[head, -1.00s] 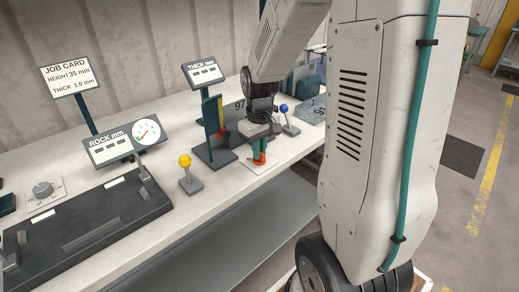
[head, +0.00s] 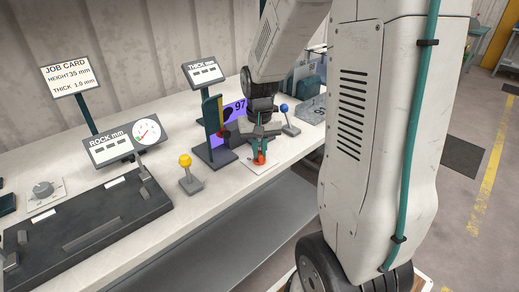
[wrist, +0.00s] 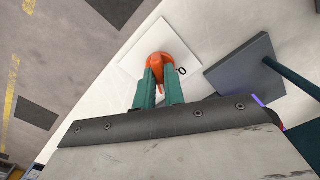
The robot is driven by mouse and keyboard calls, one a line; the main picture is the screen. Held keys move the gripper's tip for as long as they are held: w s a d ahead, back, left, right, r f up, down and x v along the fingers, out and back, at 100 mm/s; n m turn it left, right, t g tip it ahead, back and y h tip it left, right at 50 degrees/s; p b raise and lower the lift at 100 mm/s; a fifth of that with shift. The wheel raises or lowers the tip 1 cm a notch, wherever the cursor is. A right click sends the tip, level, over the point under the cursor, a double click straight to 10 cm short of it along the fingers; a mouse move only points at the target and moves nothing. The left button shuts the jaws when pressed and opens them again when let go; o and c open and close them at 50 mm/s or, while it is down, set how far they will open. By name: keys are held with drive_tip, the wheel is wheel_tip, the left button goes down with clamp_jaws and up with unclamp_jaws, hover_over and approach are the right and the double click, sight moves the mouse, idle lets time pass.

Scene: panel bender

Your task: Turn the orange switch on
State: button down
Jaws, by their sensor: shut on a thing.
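The orange switch (head: 260,158) is a round knob on a white plate (head: 249,166) near the front edge of the bench. In the wrist view the knob (wrist: 167,42) sits on the plate (wrist: 140,62), with a "0" mark printed beside it. My gripper (head: 260,150) reaches down from above, its green fingers shut on the knob. In the wrist view the fingers (wrist: 158,78) close on both sides of it and hide part of it.
A yellow-knobbed lever (head: 187,170) stands left of the switch, and a blue-knobbed lever (head: 287,115) stands behind it to the right. The bench front (head: 220,192) is clear.

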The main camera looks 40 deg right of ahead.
drive_tip(key=c, duration=1.5)
unclamp_jaws()
wheel_tip(320, 180, up, 8)
drive_tip(key=shift+f, duration=0.1)
drive_tip(key=s+a+r+n, duration=0.2)
drive_tip(key=s+a, duration=0.2)
drive_tip(key=s, duration=0.2)
drive_tip(key=s+a+r+n+t, duration=0.1)
drive_tip(key=s+a+r+n, duration=0.1)
drive_tip(key=s+a, duration=0.3)
drive_tip(key=s+a+r+n, duration=0.1)
drive_tip(key=s+a+r, duration=0.2)
drive_tip(key=s+a, duration=0.2)
drive_tip(key=shift+s+a+n, duration=0.15)
drive_tip(key=shift+s+n, duration=0.05)
drive_tip(key=shift+s, duration=0.65)
drive_tip(key=shift+s+a+n, duration=0.1)
drive_tip(key=shift+s+n, duration=0.1)
drive_tip(key=shift+s, duration=0.65)
